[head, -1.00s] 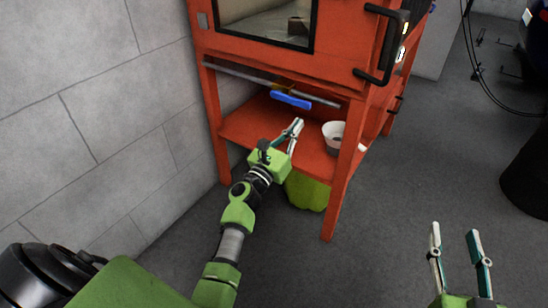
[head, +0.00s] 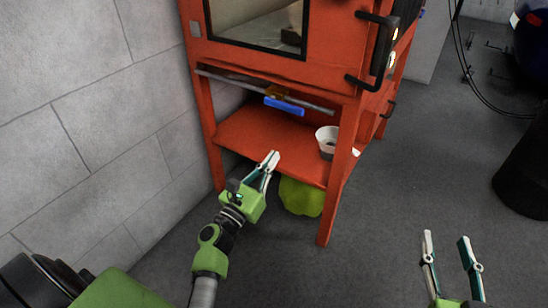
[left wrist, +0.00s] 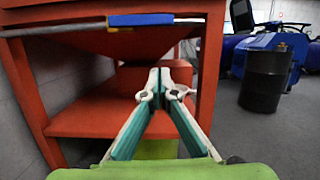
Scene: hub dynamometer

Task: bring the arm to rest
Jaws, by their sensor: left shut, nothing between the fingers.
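My left gripper (head: 271,160) is shut and empty in the head view, at the front edge of the red cabinet's lower shelf (head: 262,132). The left wrist view shows its fingertips (left wrist: 166,75) together, with the red shelf (left wrist: 95,118) behind them. My left arm reaches up from the lower left. My right gripper (head: 446,240) is at the lower right of the head view, its two fingers apart with nothing between them, above the grey floor.
The red cabinet (head: 270,62) has a bar with a blue piece (head: 284,106) under its window. A white cup (head: 327,141) stands on the shelf. A green bag-like object (head: 300,197) is below. A black drum (left wrist: 264,80) stands right, with open floor between.

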